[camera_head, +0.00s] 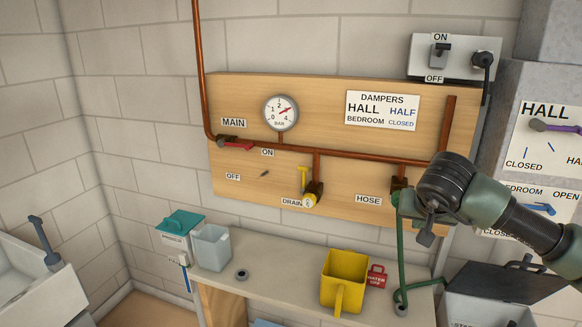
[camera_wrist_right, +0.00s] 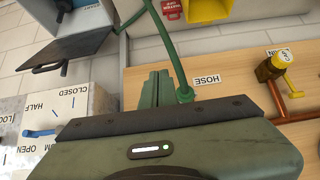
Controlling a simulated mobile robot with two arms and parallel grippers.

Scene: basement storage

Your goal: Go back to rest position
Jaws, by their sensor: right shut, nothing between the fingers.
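My right gripper (camera_head: 426,236) hangs in front of the right part of the wooden board, just right of the HOSE label. It is shut and empty, with its fingers pointing down in the head view. In the right wrist view, which looks upside down, the green closed fingers (camera_wrist_right: 156,88) show near the hose fitting (camera_wrist_right: 184,93). I cannot tell whether they touch it. My right arm comes in from the right edge of the head view. My left gripper is in neither view.
The wooden board (camera_head: 240,100) carries copper pipes, a gauge (camera_head: 281,112) and valves. A green hose (camera_head: 402,262) runs down beside my gripper. Below, a bench (camera_head: 275,297) holds a yellow container (camera_head: 345,272) and a grey container (camera_head: 211,250). A damper panel (camera_head: 530,160) stands right.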

